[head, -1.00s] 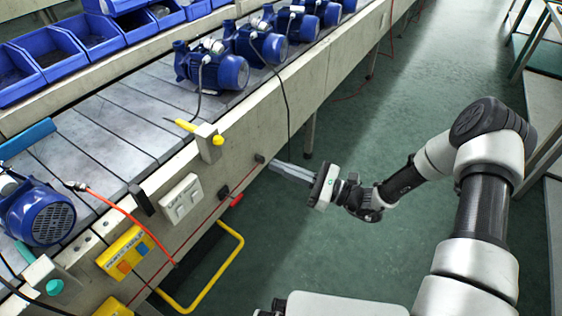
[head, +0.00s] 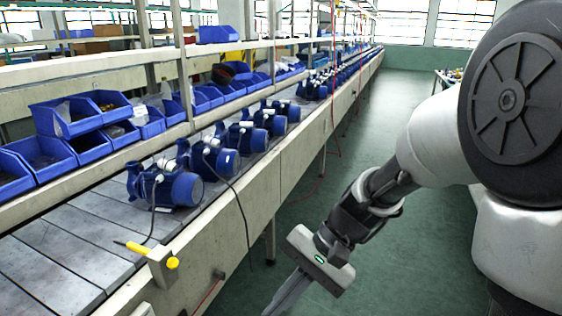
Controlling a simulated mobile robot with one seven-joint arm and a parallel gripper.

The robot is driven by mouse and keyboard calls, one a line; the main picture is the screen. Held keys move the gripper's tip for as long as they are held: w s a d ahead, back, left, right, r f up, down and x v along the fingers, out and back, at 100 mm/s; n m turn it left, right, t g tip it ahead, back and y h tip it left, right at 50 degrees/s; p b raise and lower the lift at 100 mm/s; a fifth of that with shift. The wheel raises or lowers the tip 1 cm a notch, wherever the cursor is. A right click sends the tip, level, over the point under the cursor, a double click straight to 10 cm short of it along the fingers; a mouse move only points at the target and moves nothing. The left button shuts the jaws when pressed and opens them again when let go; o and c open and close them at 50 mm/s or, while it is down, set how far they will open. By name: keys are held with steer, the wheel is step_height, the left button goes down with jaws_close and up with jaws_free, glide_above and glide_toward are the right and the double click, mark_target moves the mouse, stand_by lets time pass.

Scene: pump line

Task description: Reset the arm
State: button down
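My gripper (head: 288,292) hangs at the lower middle of the head view, over the green floor beside the conveyor line. Its fingers point down and to the left, look close together and run toward the bottom edge of the picture. I cannot tell whether they are fully shut. No object shows between them. My arm comes in from the right side, bent, with a large dark joint close to the camera.
Blue pumps (head: 165,187) stand in a row on the conveyor (head: 75,232) at left. Blue bins (head: 75,140) line the shelf behind. A yellow-handled tool (head: 135,248) sits at the conveyor's edge. The green floor aisle (head: 345,125) is clear. A table (head: 450,78) stands far right.

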steer(key=s+d+r+n+t+h, duration=0.3)
steer(key=d+r+t+h, duration=0.1)
steer(key=d+r, duration=0.25)
steer(key=s+d+r+n+t+h, duration=0.25)
steer(key=d+r+t, duration=0.2)
steer(key=d, duration=0.35)
step_height(320, 180, up, 24)
steer(key=p, duration=2.3)
steer(key=shift+s+f+h, duration=0.2)
steer(key=shift+s+h, duration=0.1)
steer(key=shift+h, duration=0.15)
steer(key=shift+d+m, duration=0.1)
steer(key=shift+m, duration=0.15)
